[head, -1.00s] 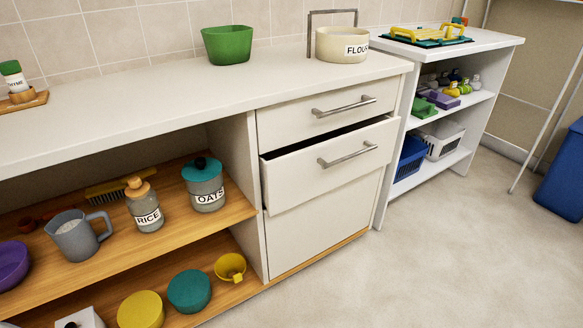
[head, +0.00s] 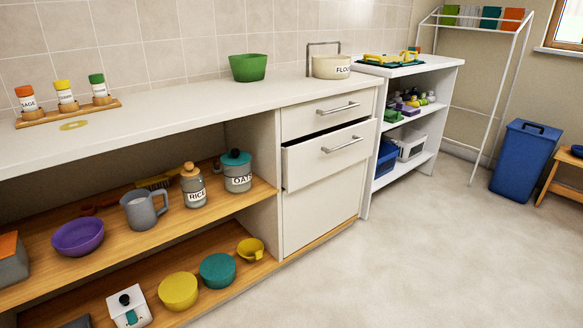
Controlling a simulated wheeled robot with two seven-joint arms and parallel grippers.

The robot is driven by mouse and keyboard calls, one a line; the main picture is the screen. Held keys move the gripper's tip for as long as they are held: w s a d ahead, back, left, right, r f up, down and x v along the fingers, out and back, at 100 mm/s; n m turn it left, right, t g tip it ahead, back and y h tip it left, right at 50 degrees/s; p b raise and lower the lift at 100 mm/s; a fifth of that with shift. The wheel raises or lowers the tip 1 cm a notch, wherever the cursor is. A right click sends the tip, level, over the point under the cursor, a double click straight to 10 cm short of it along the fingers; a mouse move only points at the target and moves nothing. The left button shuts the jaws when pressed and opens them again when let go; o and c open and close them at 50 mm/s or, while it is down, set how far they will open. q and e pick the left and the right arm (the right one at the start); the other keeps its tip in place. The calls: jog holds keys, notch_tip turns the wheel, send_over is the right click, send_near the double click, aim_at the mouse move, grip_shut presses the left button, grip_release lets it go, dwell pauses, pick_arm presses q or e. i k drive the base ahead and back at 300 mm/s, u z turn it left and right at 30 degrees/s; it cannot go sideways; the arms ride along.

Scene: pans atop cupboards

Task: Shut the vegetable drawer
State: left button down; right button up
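A white cupboard unit has a stack of drawer fronts under the counter in the head view. The middle drawer (head: 330,158) stands partly open, with a dark gap along its top edge and a grey bar handle (head: 342,145) on its front. The top drawer (head: 309,117) above it looks shut. The plain lower front (head: 320,212) also looks shut. No label shows which one is the vegetable drawer. Neither of my grippers is in view.
Open floor (head: 430,250) lies in front of the drawers and to the right. Open shelves (head: 262,190) with jars and bowls are on the left. A white shelf unit (head: 445,95) stands beyond the drawers. A blue bin (head: 521,165) and a wooden stool (head: 568,178) are at the right.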

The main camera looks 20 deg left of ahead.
aim_at(305, 160)
jog(key=u, duration=0.8)
jog(key=i, duration=1.3)
jog(key=z, duration=0.3)
